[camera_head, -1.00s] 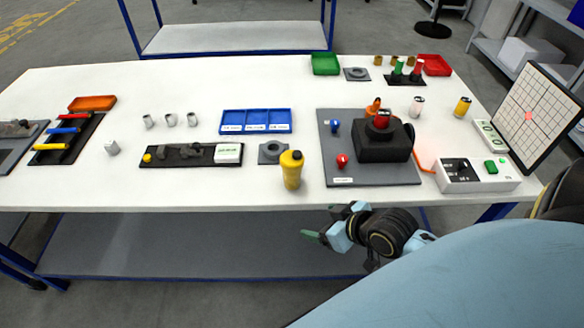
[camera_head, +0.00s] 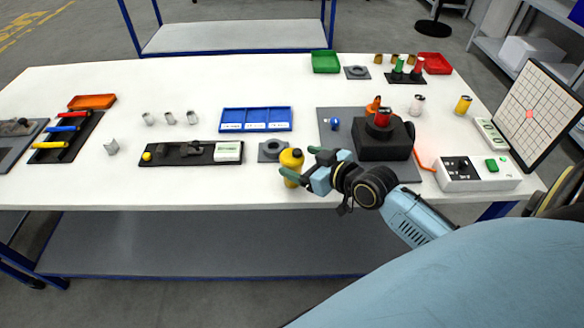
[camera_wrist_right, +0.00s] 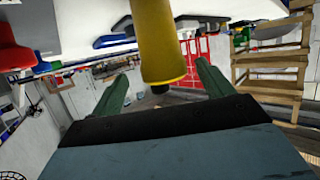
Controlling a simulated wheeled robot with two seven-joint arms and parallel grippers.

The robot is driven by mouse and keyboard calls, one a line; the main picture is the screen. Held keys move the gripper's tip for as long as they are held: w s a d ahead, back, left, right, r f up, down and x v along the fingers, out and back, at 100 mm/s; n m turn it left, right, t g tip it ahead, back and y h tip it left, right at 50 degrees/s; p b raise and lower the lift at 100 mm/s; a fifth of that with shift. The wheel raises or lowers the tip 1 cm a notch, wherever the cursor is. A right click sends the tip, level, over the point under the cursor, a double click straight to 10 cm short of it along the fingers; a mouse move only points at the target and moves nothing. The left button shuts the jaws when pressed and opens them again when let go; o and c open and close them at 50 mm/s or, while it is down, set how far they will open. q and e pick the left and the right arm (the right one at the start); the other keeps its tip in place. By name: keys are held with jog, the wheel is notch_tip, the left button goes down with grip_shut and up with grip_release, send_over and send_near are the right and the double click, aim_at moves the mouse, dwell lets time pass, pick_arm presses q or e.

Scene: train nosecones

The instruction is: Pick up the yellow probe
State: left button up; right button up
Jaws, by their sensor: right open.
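The yellow probe (camera_head: 292,158), a yellow bottle-shaped body, stands upright near the table's front edge. The right wrist view shows gaps between the probe and both fingers (camera_wrist_right: 160,88). My left gripper is out of view.
A grey board (camera_head: 329,119) with a black block (camera_head: 383,143) lies behind my right arm. A grey ring holder (camera_head: 271,151), a black tray (camera_head: 180,157) and a blue bin (camera_head: 255,111) are left of and behind the probe. The front table strip to the left is clear.

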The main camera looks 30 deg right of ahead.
aim_at(287, 158)
jog(key=shift+a+x, duration=0.1)
jog(key=shift+x, duration=1.2)
jog(key=shift+a+x, duration=0.15)
jog(key=shift+x, duration=1.2)
jog(key=shift+c, duration=0.5)
jog(key=c, duration=1)
